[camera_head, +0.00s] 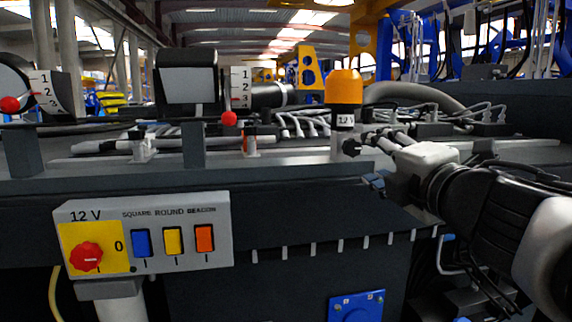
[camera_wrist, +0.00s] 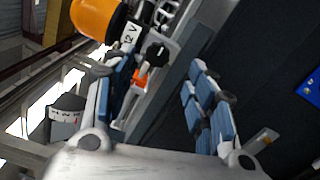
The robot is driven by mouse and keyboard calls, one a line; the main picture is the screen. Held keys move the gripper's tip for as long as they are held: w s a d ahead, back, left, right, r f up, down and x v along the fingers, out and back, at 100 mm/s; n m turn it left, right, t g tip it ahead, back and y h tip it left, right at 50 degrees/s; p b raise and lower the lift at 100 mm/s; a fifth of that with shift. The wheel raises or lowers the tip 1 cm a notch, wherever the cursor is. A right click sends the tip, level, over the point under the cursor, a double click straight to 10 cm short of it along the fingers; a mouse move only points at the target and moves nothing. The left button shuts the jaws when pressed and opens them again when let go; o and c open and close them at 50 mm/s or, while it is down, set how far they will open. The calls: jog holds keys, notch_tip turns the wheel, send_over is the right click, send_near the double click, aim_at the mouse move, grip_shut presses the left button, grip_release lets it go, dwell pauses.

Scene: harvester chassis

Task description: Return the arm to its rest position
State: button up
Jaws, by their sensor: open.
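My arm (camera_head: 465,193) reaches in from the right side of the head view. My gripper (camera_head: 373,184) is at its left end, in front of the chassis edge and below the orange beacon (camera_head: 344,86). In the wrist view, my gripper (camera_wrist: 160,98) has its blue-padded fingers spread apart, with nothing held between them. The beacon also shows at the top left of the wrist view (camera_wrist: 98,15), beyond the left finger, with a "12 V" label below it. The fingertips are small and partly hidden in the head view.
A control box (camera_head: 145,237) with a red knob and blue, yellow and orange switches is on the chassis front at left. A dark chassis deck (camera_head: 270,178) with cables and hoses lies behind my gripper. A blue panel (camera_head: 356,306) is low on the front.

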jog(key=s+d+f+m+g+h+b, duration=0.3)
jog(key=s+f+m+h, duration=0.15)
jog(key=f+m, duration=0.5)
jog(key=s+d+f+m+g+h+b, duration=0.25)
jog(key=s+f+m+b, duration=0.35)
jog(key=f, duration=0.7)
jog(key=s+a+f+m+g+y, duration=0.2)
jog(key=s+f, duration=0.5)
jog(key=f, duration=0.4)
jog(key=s+a+f+m+g+y+b, duration=0.1)
jog(key=s+a+f+m+g+y, duration=0.1)
jog(key=s+a+f+m+g, duration=0.3)
jog(key=s+a+f, duration=0.1)
jog(key=s+f, duration=0.2)
jog(key=f, duration=0.2)
jog(key=shift+a+f+g+b, duration=0.3)
jog(key=shift+f+g, duration=0.05)
jog(key=shift+f, duration=0.05)
